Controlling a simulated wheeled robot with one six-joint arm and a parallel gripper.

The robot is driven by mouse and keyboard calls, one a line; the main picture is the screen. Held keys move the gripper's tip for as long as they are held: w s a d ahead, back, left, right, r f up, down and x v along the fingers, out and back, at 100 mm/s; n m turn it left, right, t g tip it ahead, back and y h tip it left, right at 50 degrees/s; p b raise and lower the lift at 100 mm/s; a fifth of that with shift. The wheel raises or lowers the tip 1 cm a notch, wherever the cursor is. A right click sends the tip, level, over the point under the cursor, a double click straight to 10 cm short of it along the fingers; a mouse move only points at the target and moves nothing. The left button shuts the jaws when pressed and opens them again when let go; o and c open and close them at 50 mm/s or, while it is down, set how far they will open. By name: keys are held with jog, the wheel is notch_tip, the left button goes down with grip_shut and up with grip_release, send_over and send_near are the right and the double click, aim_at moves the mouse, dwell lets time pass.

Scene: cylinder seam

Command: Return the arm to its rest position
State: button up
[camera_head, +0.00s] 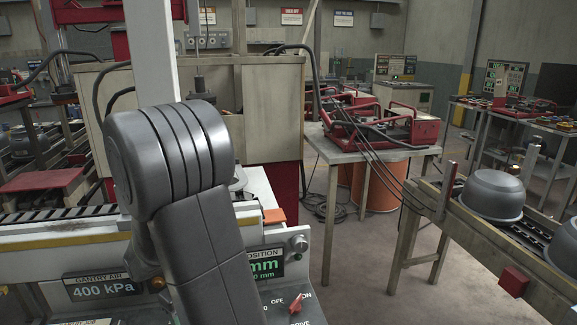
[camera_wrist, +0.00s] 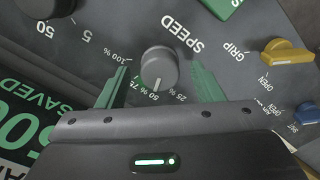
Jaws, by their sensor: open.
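My gripper (camera_wrist: 158,78) shows in the wrist view, with its two green fingers apart. The grey SPEED knob (camera_wrist: 160,66) on the control panel lies between the fingers in the picture, with visible gaps on both sides. Its white mark points toward the 50 % label. Whether the fingertips reach down beside the knob or stay above it, I cannot tell. In the head view my grey arm (camera_head: 200,200) reaches down over the control panel, and the gripper is out of sight.
The panel has a yellow GRIP switch (camera_wrist: 288,52), a blue knob (camera_wrist: 306,113) and a red OFF/ON switch (camera_head: 295,306). On the right, a conveyor (camera_head: 490,240) carries metal pots (camera_head: 493,195). A table (camera_head: 350,152) holds red fixtures.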

jog(key=m, duration=0.5)
jog(key=shift+p, duration=0.4)
jog(key=shift+r, duration=0.95)
